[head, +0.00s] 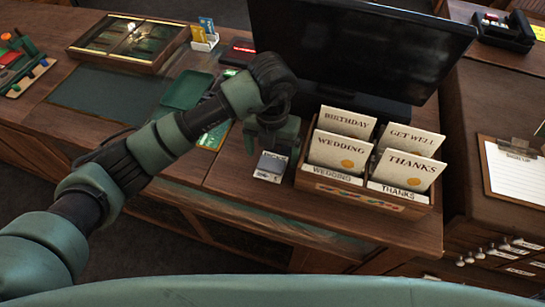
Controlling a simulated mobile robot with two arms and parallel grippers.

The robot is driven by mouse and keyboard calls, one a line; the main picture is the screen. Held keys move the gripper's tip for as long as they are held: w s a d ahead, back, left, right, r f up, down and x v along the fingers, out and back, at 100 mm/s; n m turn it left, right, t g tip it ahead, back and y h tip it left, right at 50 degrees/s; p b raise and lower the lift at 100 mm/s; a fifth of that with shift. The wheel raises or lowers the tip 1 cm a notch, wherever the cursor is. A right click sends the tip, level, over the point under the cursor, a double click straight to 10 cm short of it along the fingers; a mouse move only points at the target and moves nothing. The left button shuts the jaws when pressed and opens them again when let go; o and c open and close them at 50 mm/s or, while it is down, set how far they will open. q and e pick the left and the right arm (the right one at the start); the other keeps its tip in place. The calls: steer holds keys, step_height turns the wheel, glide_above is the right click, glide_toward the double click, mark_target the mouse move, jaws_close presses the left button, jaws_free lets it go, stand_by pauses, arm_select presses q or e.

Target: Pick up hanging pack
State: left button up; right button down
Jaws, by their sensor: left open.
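A small pack (270,168) with a grey upper part and a white printed lower edge lies on the wooden counter, left of the card box. It looks like the hanging pack. My left gripper (274,148) points down over its far end, with the jaws open. The gripper hides part of the pack's far side. I cannot tell whether the fingers touch it. My right gripper is not in view.
A wooden card box (362,196) with birthday, wedding, get well and thanks cards stands close to the right of the pack. A dark monitor (360,45) stands behind. A green tray (187,90) and a glass-topped case (128,42) are at left. The counter's front edge is near.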

mark_target(274, 159)
arm_select(q)
steer(key=shift+w+f, duration=0.1)
steer(key=shift+f, duration=1.2)
steer(key=c, duration=1.4)
steer(key=shift+c, duration=0.2)
steer(key=shift+r, duration=0.2)
